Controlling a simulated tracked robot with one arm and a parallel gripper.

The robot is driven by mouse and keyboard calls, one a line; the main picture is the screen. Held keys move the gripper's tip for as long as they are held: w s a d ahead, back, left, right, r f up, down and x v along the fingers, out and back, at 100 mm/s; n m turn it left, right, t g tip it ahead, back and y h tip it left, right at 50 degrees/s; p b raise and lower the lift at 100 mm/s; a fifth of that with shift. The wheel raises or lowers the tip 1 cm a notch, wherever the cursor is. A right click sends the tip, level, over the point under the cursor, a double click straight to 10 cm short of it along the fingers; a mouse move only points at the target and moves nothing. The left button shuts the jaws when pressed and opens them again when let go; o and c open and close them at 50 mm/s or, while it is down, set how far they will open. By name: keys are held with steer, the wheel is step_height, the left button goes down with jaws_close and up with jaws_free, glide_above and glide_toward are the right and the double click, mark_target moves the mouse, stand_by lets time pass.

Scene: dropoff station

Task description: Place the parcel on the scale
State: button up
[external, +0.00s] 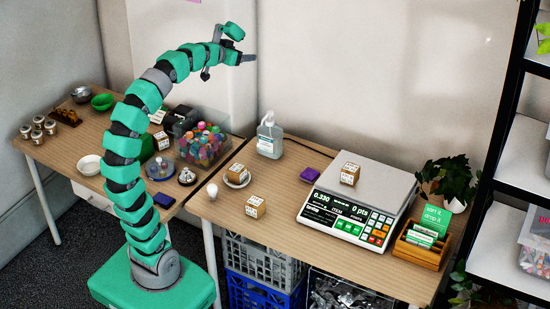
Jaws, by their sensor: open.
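A small cardboard parcel (350,174) with printed sides sits on the flat grey pan of the scale (392,184). The scale's display reads 0.330 on the left. My gripper (245,45) is raised high above the tables, to the upper left of the scale. It is open, with nothing between its jaws, and well apart from the parcel. Similar small boxes stand elsewhere: one on the right table (256,207), one on a small white plate (237,174), and one on the left table (161,140).
A sanitizer bottle (269,136), a purple block (310,174) and a light bulb (212,191) stand left of the scale. A wooden card holder (422,255) and a plant (450,180) are close on its right. A clear bin of bottles (203,148) is on the left table.

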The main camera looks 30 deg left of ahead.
steer(key=s+a+r+n+t+y, duration=0.1)
steer(key=s+a+r+n+t, duration=0.1)
steer(key=s+r, duration=0.3)
steer(key=shift+s+a+r+y, duration=0.15)
steer(key=shift+s+a+y, duration=0.15)
steer(key=shift+s+a, duration=0.05)
